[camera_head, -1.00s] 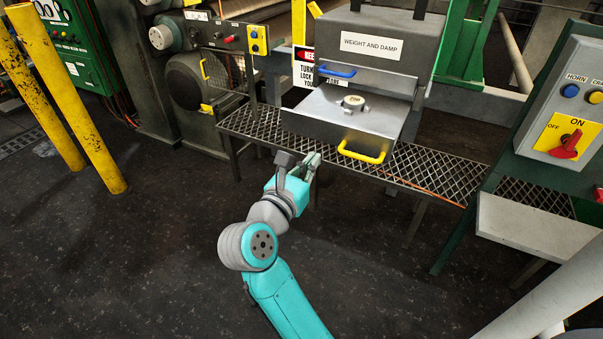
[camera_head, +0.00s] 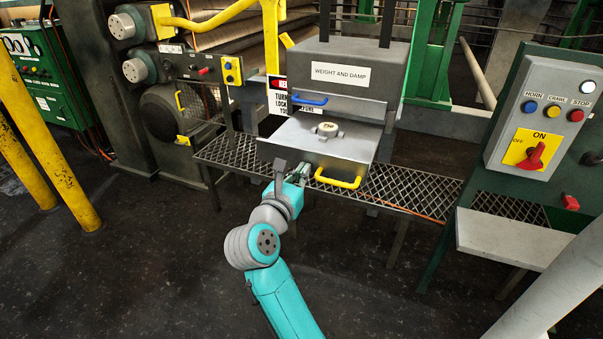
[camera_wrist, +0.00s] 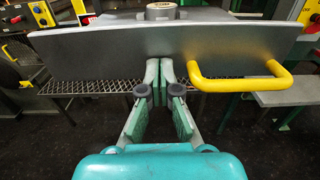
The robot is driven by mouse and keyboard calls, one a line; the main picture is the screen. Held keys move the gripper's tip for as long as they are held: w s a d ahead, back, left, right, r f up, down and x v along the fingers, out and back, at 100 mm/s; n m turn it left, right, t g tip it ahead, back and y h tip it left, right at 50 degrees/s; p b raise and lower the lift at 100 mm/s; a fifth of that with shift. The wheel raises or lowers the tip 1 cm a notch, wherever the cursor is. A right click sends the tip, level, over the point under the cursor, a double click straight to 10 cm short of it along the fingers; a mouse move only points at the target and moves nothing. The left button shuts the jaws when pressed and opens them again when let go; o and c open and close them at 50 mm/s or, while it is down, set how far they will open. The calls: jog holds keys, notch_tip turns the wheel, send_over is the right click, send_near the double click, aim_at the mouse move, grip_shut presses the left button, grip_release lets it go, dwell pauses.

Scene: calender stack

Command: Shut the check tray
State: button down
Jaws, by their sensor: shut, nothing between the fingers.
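The check tray (camera_head: 290,152) is a grey metal drawer, pulled out of the housing labelled "WEIGHT AND DAMP" (camera_head: 345,76). A round weight (camera_head: 328,130) sits on its top. Its yellow handle (camera_head: 338,182) is on the front face, and it also shows in the wrist view (camera_wrist: 240,82). My gripper (camera_wrist: 166,68) is shut and empty. Its fingertips are at the tray's front face, left of the yellow handle; I cannot tell whether they touch. In the head view my gripper (camera_head: 301,172) hides a little of the tray's lower front.
A blue handle (camera_head: 310,100) sits on the housing above the tray. A mesh shelf (camera_head: 405,192) runs below it. A control panel (camera_head: 540,125) with a red switch stands at right, and yellow posts (camera_head: 62,170) at left. The floor in front is open.

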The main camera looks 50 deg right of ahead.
jog(key=x, duration=2.1)
jog(key=shift+w+d+f, duration=0.1)
jog(key=shift+d, duration=0.4)
